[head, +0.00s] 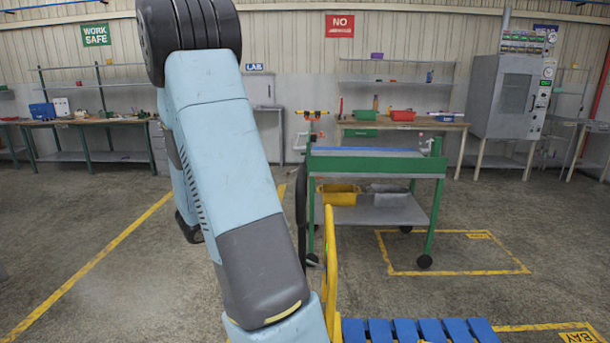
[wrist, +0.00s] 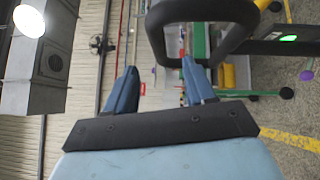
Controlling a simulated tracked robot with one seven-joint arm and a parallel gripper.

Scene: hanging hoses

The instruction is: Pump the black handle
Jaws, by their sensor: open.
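My gripper (wrist: 158,68) shows in the wrist view with its two blue fingers apart and nothing between them. A thick black loop (wrist: 205,10), which looks like the black handle, crosses the top of that view beyond the fingertips. It appears apart from the fingers, though the depth is hard to judge. In the head view a thin upright black bar (head: 301,215) stands just right of my arm; I cannot tell whether it is the same handle. My gripper is out of the head view.
A yellow curved frame (head: 330,265) and blue slats (head: 405,330) are close at the bottom of the head view. A green wheeled cart (head: 375,165) stands behind them. Workbenches and a grey cabinet (head: 505,95) line the wall. The floor at left is clear.

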